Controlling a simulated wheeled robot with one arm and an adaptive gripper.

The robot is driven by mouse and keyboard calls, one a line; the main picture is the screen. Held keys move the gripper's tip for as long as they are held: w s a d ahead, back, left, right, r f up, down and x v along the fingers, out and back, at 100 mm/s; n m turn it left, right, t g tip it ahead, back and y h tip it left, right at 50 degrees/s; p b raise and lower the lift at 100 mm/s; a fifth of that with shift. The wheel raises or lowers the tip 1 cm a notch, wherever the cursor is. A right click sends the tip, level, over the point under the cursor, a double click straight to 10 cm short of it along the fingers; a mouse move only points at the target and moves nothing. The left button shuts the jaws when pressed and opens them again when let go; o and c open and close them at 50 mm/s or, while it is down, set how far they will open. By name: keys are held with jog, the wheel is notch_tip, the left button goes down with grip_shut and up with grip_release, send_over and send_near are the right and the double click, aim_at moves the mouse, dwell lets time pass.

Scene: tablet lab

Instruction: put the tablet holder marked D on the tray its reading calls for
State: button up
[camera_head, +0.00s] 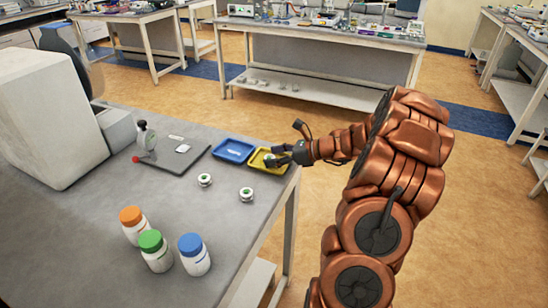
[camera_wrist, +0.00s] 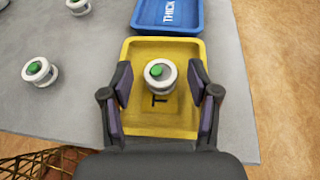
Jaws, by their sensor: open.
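A white round tablet holder with a green centre (camera_wrist: 160,72) is over or in the yellow tray (camera_wrist: 186,122), between my gripper's fingers. My gripper (camera_wrist: 160,80) is open, with a gap to the holder on both sides. The tray's label is mostly hidden; a "T" shows. The blue tray (camera_wrist: 168,27), labelled "THICK", lies just beyond. Two more such holders, a nearer one (camera_wrist: 40,72) and a farther one (camera_wrist: 77,5), stand on the bench to the left. No holder's letter is readable. In the head view my gripper (camera_head: 277,157) is at the yellow tray (camera_head: 258,164).
A dark plate (camera_head: 180,160) with a small white display and a red-knobbed lever lies left of the blue tray (camera_head: 233,151). Orange-, green- and blue-capped bottles (camera_head: 194,254) stand at the near side. A large white machine (camera_head: 48,115) fills the bench's left.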

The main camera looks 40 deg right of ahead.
jog(key=b+v, duration=0.1)
jog(key=v, duration=1)
jog(key=shift+s+d, duration=0.2)
jog(key=shift+s, duration=0.05)
